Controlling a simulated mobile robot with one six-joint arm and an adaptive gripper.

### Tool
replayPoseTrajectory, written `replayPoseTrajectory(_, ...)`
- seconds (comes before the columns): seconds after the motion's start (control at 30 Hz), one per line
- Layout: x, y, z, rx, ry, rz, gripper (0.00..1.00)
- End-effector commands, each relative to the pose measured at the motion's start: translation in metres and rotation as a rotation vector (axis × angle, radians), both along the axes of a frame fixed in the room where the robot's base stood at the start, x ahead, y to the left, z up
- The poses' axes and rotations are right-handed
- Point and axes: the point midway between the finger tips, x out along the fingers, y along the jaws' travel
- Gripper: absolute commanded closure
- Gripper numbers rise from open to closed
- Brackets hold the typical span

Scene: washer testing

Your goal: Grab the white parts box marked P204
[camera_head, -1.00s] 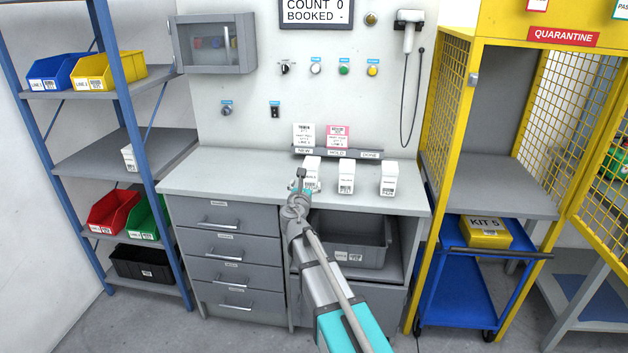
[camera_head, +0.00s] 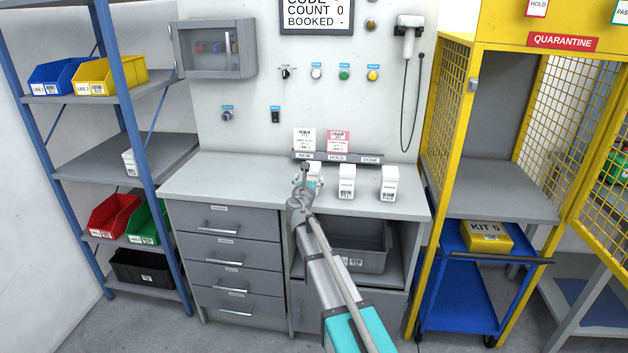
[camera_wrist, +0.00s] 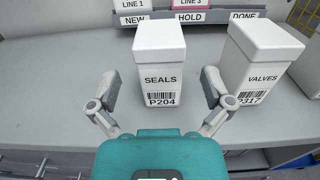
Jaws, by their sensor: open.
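The white parts box marked SEALS and P204 (camera_wrist: 160,62) stands upright on the bench in the wrist view, between and just beyond my gripper's fingers. In the head view it is mostly hidden behind my arm, with its top (camera_head: 314,170) showing. My gripper (camera_wrist: 158,98) is open, one finger to each side of the box's lower front. I cannot tell whether either finger touches it. In the head view my gripper (camera_head: 304,178) is over the bench's front half.
A white box marked VALVES, P317 (camera_wrist: 262,62) stands close to the right finger. A third white box (camera_head: 389,183) is farther right. Behind is a rail labelled NEW, HOLD, DONE (camera_head: 338,157) with cards. The grey bench (camera_head: 230,178) is clear on the left.

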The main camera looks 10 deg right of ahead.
Motion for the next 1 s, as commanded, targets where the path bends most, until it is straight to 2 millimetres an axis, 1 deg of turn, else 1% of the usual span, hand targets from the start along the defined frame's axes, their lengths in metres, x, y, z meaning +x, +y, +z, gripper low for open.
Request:
replayPoseTrajectory(0.03, 0.009, -0.002, 0.0, 0.0, 0.0, 0.0, 0.0)
replayPoseTrajectory(0.2, 0.019, -0.006, 0.0, 0.0, 0.0, 0.0, 0.0)
replayPoseTrajectory(0.67, 0.022, -0.008, 0.001, 0.0, 0.0, -0.001, 0.0)
replayPoseTrajectory(0.77, 0.028, -0.009, 0.002, 0.0, 0.0, -0.001, 0.0)
replayPoseTrajectory(1.0, 0.055, -0.018, 0.008, 0.0, 0.0, -0.002, 0.0)
